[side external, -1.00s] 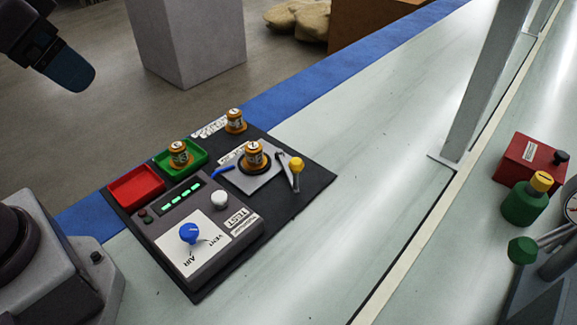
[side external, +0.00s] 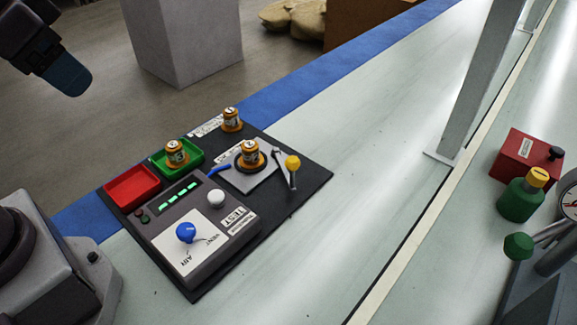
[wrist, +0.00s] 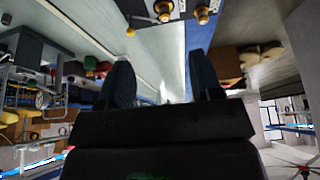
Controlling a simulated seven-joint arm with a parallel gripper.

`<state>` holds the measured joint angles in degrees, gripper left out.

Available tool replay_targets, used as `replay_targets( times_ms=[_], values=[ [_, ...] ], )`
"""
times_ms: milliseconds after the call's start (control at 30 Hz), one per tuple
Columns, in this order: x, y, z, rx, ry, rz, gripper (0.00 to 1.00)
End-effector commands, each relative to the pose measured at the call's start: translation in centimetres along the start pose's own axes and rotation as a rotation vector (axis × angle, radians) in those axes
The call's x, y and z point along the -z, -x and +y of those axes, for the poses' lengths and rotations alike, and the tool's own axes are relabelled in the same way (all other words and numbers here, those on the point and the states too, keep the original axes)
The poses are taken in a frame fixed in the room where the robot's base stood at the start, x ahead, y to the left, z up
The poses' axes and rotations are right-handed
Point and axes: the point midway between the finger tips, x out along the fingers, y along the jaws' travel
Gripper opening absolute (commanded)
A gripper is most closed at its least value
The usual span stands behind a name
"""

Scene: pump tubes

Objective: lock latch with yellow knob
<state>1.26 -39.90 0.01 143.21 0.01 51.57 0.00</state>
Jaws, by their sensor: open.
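The latch has a yellow knob (side external: 292,163) on a thin metal lever, at the right side of a small grey plate (side external: 262,181) on the black board. An orange cylinder with a label (side external: 250,153) stands upright in a dark ring on that plate. The yellow knob also shows at the top of the wrist view (wrist: 130,32). My gripper (side external: 72,80) is at the upper left of the side view, high and well apart from the latch. In the wrist view my gripper (wrist: 163,85) has its two dark fingers spread, with nothing between them.
Near the latch are a test box with a blue knob (side external: 186,232), a red tray (side external: 131,187), a green tray (side external: 190,158) holding an orange cylinder, and another orange cylinder (side external: 231,119). A grey post (side external: 478,85) stands to the right. The bench between is clear.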

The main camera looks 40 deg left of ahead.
Motion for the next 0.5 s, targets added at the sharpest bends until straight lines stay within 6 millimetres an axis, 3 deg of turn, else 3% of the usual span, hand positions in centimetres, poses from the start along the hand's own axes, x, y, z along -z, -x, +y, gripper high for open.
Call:
replay_targets(
  times_ms=[100, 267, 500],
  values=[
    [0.9, -2.0, 0.8, -0.015, -0.034, -0.102, 0.59],
    [4.2, -5.0, 2.4, -0.031, -0.074, -0.223, 0.59],
    [9.2, -11.5, 5.7, -0.032, -0.091, -0.367, 0.59]
  ],
)
